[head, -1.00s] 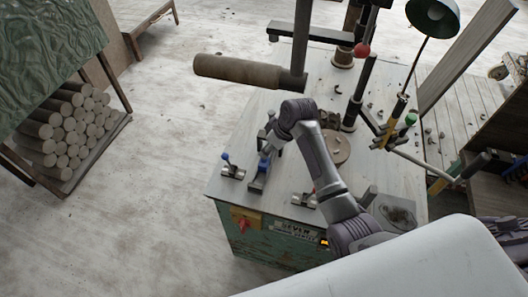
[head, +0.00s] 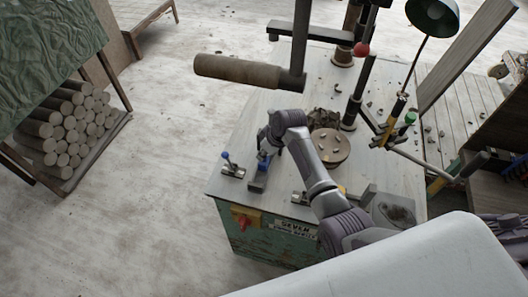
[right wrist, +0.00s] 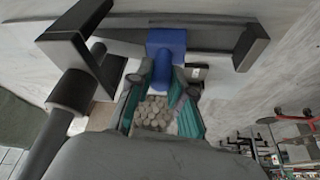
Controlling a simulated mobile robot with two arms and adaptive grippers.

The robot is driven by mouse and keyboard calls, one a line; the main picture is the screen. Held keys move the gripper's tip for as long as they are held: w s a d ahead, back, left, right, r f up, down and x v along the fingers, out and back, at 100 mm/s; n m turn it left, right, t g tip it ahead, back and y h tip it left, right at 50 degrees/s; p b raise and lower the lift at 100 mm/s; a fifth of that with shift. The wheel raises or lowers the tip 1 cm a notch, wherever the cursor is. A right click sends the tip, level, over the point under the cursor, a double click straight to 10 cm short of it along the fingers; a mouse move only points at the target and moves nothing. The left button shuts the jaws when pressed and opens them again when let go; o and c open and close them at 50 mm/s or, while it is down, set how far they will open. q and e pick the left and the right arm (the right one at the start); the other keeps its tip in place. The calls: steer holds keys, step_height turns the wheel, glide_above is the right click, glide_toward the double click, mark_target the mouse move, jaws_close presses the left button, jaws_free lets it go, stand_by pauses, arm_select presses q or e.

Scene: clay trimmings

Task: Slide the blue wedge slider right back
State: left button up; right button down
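The blue wedge slider (head: 264,157) sits in a dark track near the left edge of the machine's grey top. In the right wrist view its blue block (right wrist: 166,42) carries a round blue knob pointing towards me. My right gripper (head: 266,145) is over the slider, and its wrist partly hides it from the head. In the right wrist view the right gripper's fingertips (right wrist: 160,76) lie on either side of the knob. The right finger seems very close to it; I cannot tell whether both fingers press on it. My left gripper is not in view.
Another metal clamp (head: 303,197) is nearer the front. A round wooden disc (head: 330,147) with clay bits, a black post (head: 360,95) and a thick horizontal cylinder (head: 245,73) are behind.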

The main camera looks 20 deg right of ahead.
steer(key=shift+w+d+b, duration=0.65)
steer(key=shift+w+d, duration=0.15)
steer(key=shift+w, duration=0.3)
steer(key=shift+w+d, duration=0.1)
steer(key=shift+w, duration=0.2)
steer(key=c, duration=1.1)
jaws_free()
steer(key=shift+s, duration=0.1)
steer(key=shift+o, duration=0.2)
steer(key=shift+r, duration=0.15)
steer(key=v, duration=0.7)
steer(key=shift+s+r, duration=0.25)
